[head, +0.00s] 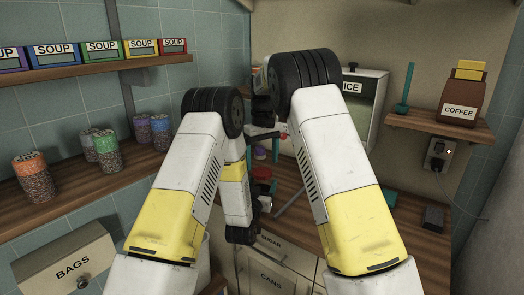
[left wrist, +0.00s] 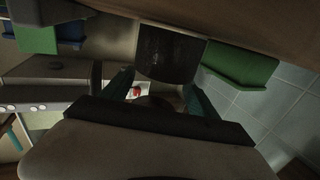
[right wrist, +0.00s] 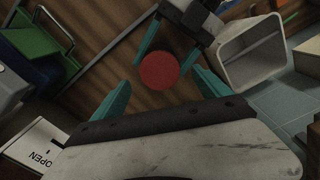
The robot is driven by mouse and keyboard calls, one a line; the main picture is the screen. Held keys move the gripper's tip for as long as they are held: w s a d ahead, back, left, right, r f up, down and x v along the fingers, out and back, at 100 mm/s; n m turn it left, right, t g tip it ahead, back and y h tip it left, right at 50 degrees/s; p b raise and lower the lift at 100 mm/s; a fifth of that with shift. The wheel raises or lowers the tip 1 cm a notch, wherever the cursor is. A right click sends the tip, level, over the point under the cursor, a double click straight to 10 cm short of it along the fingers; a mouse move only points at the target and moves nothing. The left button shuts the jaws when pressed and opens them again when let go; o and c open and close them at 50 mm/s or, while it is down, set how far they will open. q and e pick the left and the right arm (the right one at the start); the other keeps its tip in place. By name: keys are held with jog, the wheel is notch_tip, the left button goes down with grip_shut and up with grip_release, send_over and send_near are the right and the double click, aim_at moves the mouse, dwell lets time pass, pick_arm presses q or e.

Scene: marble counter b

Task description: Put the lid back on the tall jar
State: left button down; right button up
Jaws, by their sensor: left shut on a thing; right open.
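In the right wrist view a round red lid-like disc (right wrist: 158,71) is seen from its top, over brown wood. My left gripper (right wrist: 166,50) reaches in from the top there, with a teal finger at each side of the disc. My right gripper (right wrist: 160,84) is open in the near part of that view, its fingers apart. In the left wrist view my left gripper (left wrist: 157,80) is dim, and what lies between its fingers is mostly hidden. I cannot make out the tall jar with certainty.
A white bin marked ICE (head: 366,105) stands behind my right arm. Several filled jars (head: 34,176) line the left shelf. A coffee bag (head: 462,100) sits on the right shelf.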

aim_at(262, 171)
jog(key=shift+f, duration=1.8)
jog(key=c, duration=1.5)
jog(key=o, duration=1.6)
jog(key=shift+r, duration=0.15)
pick_arm(q)
jog(key=shift+c, duration=0.7)
grip_release()
pick_arm(e)
notch_tip(262, 171, up, 12)
